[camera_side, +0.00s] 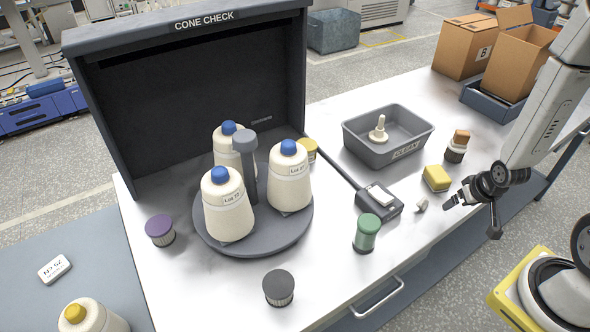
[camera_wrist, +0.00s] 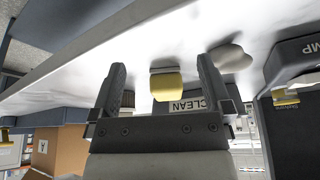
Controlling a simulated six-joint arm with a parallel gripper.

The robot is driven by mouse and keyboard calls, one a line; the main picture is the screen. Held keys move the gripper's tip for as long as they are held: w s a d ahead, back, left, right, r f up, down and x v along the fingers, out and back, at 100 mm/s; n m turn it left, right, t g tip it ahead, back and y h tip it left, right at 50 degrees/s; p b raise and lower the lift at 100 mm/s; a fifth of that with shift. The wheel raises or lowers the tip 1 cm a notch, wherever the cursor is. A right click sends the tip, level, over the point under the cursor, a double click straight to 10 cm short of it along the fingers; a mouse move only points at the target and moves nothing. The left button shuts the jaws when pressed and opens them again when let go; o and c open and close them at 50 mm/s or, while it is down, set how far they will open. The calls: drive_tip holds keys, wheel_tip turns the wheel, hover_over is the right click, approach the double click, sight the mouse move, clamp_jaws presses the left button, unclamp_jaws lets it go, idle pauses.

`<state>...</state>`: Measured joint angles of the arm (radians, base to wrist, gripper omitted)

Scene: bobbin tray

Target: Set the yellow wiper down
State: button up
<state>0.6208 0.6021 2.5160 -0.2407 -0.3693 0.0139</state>
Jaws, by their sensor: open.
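The yellow wiper (camera_side: 436,178) is a small block with a pale layer, resting on the white table in front of the grey tray. In the wrist view the wiper (camera_wrist: 166,86) shows between my two dark fingers, with nothing seen touching it. My gripper (camera_side: 471,220) is open and empty, at the right of the table, to the lower right of the wiper and apart from it. Its spread fingers (camera_wrist: 162,63) also show in the wrist view.
The grey tray (camera_side: 362,145) marked CLEAN holds a pale piece. A brown-topped brush (camera_side: 456,146), a small grey piece (camera_side: 421,205), a dark box (camera_side: 379,203) and a green spool (camera_side: 367,233) stand nearby. Three cones stand on the round turntable (camera_side: 254,246). Cardboard boxes stand behind.

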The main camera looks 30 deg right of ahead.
drive_tip(key=shift+s+a, duration=0.15)
drive_tip(key=shift+s, duration=0.25)
idle(0.3)
drive_tip(key=shift+w+a+r, duration=0.2)
drive_tip(key=shift+w+r, duration=0.05)
drive_tip(key=shift+r, duration=0.05)
drive_tip(key=w+a+r+n+g+y, duration=0.1)
drive_tip(key=a+r+n, duration=0.3)
drive_tip(key=a+r, duration=0.9)
drive_tip(key=w+a, duration=0.1)
drive_tip(key=a, duration=0.1)
drive_tip(key=shift+w+a+y, duration=0.35)
drive_tip(key=shift+a+y, duration=0.05)
